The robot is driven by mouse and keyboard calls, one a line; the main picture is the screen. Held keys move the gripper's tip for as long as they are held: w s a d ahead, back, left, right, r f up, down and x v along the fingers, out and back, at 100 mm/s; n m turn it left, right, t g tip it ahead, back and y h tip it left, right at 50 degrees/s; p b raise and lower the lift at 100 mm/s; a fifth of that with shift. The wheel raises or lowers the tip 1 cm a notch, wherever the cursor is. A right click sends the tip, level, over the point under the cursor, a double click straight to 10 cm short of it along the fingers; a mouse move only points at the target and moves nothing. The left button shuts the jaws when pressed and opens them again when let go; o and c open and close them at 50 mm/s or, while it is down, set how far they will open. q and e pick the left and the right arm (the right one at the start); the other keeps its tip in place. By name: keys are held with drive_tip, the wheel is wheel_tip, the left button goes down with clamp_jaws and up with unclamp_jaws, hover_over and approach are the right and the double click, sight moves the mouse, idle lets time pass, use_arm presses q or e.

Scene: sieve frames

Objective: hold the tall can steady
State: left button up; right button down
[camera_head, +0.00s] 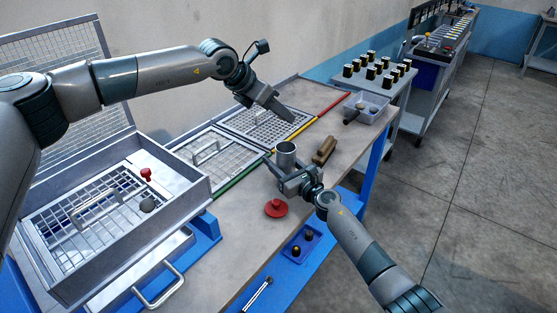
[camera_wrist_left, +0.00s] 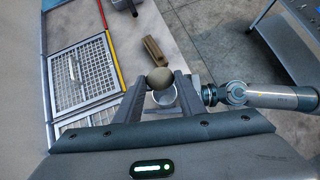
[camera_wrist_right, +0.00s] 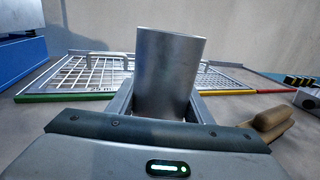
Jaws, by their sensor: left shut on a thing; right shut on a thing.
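The tall can (camera_head: 286,155) is a grey metal cylinder, open at the top, and stands upright near the middle of the table. My right gripper (camera_head: 287,178) is shut on its lower part; in the right wrist view the can (camera_wrist_right: 167,75) rises between the fingers, leaning slightly in the picture. My left gripper (camera_head: 289,117) is above and behind the can. In the left wrist view it is shut on a round brownish stone (camera_wrist_left: 160,77) at its fingertips. The can's rim (camera_wrist_left: 163,97) shows below the stone, partly hidden. The stone cannot be made out in the head view.
Mesh frames with green (camera_head: 230,187), yellow and red edges lie behind the can. A brown wooden brush (camera_head: 325,150) is to its right, a red-knobbed disc (camera_head: 275,208) in front. A large sieve box (camera_head: 190,215) with a grey stone (camera_head: 147,205) stands left.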

use_arm(q)
wheel_tip(320, 180, down, 7)
idle(1.1)
drive_tip(key=o, duration=1.1)
drive_tip(key=shift+f, duration=0.1)
drive_tip(key=v, duration=1.2)
